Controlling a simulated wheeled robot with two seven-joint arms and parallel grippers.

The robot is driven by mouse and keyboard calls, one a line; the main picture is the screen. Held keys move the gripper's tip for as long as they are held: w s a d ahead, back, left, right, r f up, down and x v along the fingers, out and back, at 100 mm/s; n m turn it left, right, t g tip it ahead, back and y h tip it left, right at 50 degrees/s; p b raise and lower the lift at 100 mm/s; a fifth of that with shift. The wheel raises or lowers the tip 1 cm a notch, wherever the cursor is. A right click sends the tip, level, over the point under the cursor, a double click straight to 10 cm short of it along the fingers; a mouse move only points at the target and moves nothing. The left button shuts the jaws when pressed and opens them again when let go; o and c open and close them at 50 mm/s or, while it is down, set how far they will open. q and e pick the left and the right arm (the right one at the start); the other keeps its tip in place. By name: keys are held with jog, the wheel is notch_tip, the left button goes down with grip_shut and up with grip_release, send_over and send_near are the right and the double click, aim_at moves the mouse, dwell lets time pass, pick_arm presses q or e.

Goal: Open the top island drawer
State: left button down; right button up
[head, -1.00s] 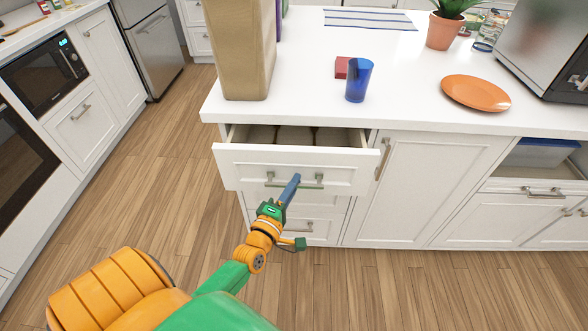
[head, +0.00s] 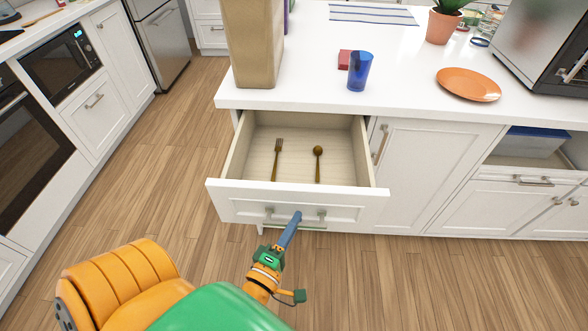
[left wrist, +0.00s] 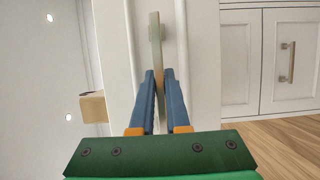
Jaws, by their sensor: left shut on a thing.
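The top island drawer (head: 235,203) is pulled well out from the white island. A fork (head: 277,160) and a spoon (head: 318,164) lie apart on its bare floor. My left gripper (head: 296,219) is at the drawer front, with its blue fingers shut on the drawer handle (head: 268,213). In the left wrist view the fingers (left wrist: 160,80) close around the handle bar (left wrist: 156,35), which looks upright there. My right gripper is in neither view.
On the countertop (head: 300,60) stand a tan box-like container (head: 252,45), a blue cup (head: 360,72), a red block (head: 345,60), an orange plate (head: 468,85) and a potted plant (head: 443,27). A cabinet door (head: 425,175) is right of the drawer. Wooden floor (head: 170,170) is clear at left.

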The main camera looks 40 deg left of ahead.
pick_arm(q)
jog(key=shift+d, duration=0.1)
jog(key=c, duration=0.9)
grip_release()
jog(key=shift+d, duration=0.1)
jog(key=s+d+b, duration=0.1)
jog(key=s, duration=0.6)
